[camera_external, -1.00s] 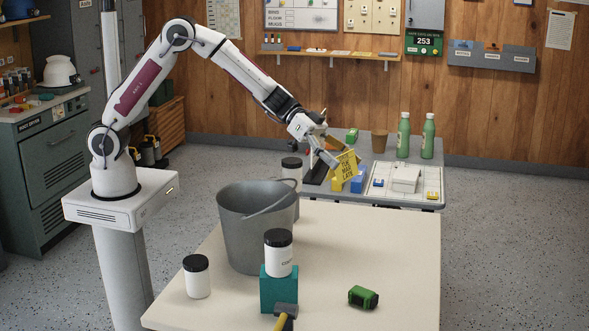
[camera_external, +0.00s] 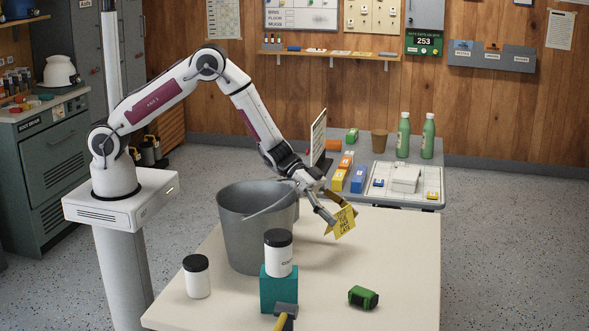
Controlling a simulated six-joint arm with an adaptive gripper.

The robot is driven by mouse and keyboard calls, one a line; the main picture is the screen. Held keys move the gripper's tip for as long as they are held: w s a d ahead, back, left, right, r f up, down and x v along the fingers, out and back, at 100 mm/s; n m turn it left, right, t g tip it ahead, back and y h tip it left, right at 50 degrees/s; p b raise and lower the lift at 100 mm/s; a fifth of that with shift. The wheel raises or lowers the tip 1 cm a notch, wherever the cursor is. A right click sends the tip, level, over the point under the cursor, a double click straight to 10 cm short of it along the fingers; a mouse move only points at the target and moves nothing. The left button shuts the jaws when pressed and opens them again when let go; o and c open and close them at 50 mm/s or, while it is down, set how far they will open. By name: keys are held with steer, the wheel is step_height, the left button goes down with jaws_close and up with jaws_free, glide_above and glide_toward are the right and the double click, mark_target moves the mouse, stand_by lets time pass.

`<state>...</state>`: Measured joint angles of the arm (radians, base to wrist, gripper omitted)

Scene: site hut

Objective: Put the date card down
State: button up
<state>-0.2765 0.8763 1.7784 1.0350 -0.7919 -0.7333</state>
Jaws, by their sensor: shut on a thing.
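The date card (camera_external: 344,223) is a yellow card with dark lettering, tilted, above the far part of the cream table (camera_external: 350,260). My gripper (camera_external: 331,217) is shut on the card at its upper left side. I cannot tell whether the card's lower edge touches the table top. The writing is too small to read in full.
A grey bucket (camera_external: 240,238) stands just left of my gripper. A white jar (camera_external: 278,258) sits on a teal block (camera_external: 279,290). Another jar (camera_external: 197,277), a hammer (camera_external: 286,313) and a green object (camera_external: 363,297) are nearer. The table's right middle is clear.

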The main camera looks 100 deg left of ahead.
mark_target(340, 229)
steer(key=shift+f, duration=0.25)
steer(key=shift+f, duration=0.15)
steer(key=shift+f, duration=1.85)
steer(key=shift+f, duration=2)
steer(key=o, duration=0.9)
steer(key=shift+f, duration=0.1)
